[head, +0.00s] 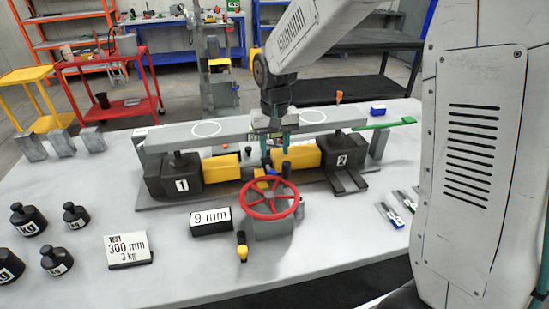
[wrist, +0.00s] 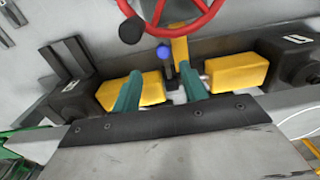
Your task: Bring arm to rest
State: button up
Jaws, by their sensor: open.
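My gripper (head: 275,148) hangs from my arm over the middle of the jack rig, behind the red handwheel (head: 271,200). In the wrist view its two teal fingers (wrist: 160,95) stand apart with nothing held between them. Below and between them show a blue-knobbed lever (wrist: 164,52) and a yellow part (wrist: 180,48). The handwheel also shows at the top of the wrist view. Jack 1 (head: 168,178) and jack 2 (head: 345,150) stand under a long grey beam (head: 180,136) with two white circles. Whether the fingers touch anything is unclear.
Yellow blocks (head: 221,168) sit between the jacks. Black weights (head: 28,219), a "300 mm 3 kg" card (head: 128,249) and a "9 mm" block (head: 210,220) stand on the grey table (head: 180,280). Small tools (head: 390,214) lie at the right.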

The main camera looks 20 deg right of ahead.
jog(key=shift+r, duration=0.3)
jog(key=shift+s+d+r, duration=0.1)
jog(key=shift+s+r, duration=0.05)
jog(key=shift+r, duration=0.05)
jog(key=s+d+r, duration=0.3)
jog(key=s+r, duration=0.6)
jog(key=s, duration=0.4)
jog(key=s+d+r, duration=0.1)
jog(key=s, duration=0.7)
jog(key=s+d+n+t, duration=0.1)
jog(key=s, duration=0.8)
jog(key=shift+s+d+r, duration=0.15)
jog(key=shift+d+r, duration=0.2)
jog(key=shift+d, duration=0.05)
